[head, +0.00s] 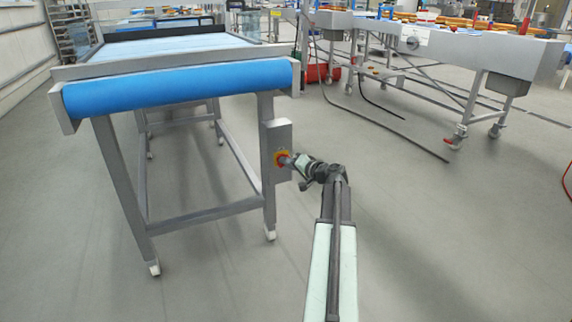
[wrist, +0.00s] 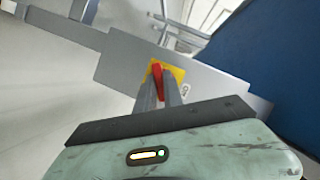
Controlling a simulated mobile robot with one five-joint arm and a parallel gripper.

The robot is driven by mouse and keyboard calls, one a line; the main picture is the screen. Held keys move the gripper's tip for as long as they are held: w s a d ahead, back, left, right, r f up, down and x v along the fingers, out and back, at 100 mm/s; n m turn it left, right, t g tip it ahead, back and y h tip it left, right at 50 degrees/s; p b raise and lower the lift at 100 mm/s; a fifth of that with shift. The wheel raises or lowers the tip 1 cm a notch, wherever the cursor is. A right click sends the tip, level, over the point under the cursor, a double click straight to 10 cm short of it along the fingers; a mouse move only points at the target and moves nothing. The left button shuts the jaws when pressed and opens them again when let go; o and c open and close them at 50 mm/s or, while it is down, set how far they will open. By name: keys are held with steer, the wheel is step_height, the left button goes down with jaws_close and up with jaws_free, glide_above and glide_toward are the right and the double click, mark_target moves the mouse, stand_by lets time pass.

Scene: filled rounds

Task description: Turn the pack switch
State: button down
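The pack switch is a red handle (wrist: 157,76) on a yellow plate (wrist: 178,73), set on a grey box in the wrist view. In the head view the switch (head: 280,159) is on the grey box (head: 278,138) on the conveyor's right front leg, partly hidden by my gripper. My gripper (head: 290,161) reaches it from the right. In the wrist view its two fingers (wrist: 160,91) are close together, one on each side of the handle's lower part, and look closed on it. The handle is slightly tilted from upright in that view. The exact contact is too small to see.
The blue-belted conveyor (head: 180,86) stands on grey legs at left, its roller end above the switch box. Another conveyor line (head: 420,42) stands at back right, with a dark hose on the floor. The grey floor (head: 450,240) at right is clear.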

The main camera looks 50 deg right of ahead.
steer(key=shift+m+b, duration=0.3)
steer(key=shift+b, duration=0.05)
steer(key=c, duration=1.5)
jaws_free()
steer(key=shift+o, duration=0.2)
